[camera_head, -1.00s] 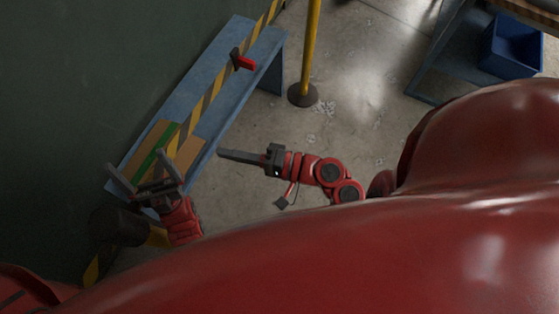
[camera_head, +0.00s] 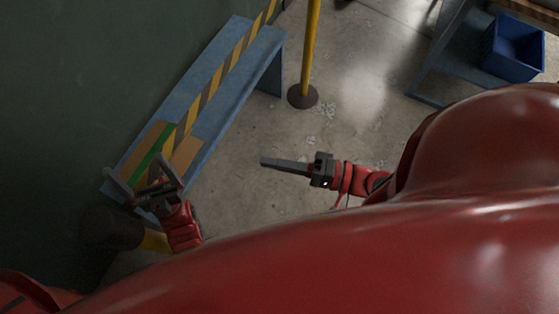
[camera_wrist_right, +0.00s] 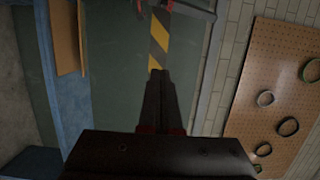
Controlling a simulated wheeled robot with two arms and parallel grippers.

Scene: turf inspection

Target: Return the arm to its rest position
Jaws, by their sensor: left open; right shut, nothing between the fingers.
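My right gripper (camera_head: 264,161) is shut and empty, a dark bar pointing left over the bare floor. It is apart from the blue bench. Its closed fingers also show in the right wrist view (camera_wrist_right: 157,76), with nothing between them. Much of the right arm is hidden behind my red body. My left gripper (camera_head: 136,166) is open and empty, its two grey fingers spread over the near end of the bench.
The blue bench (camera_head: 246,66) bears striped tape, a green strip and brown pieces. A yellow post (camera_head: 309,45) stands beyond on a dark base. A blue bin (camera_head: 513,49) is at upper right. A pegboard with several rings (camera_wrist_right: 286,75) shows in the wrist view.

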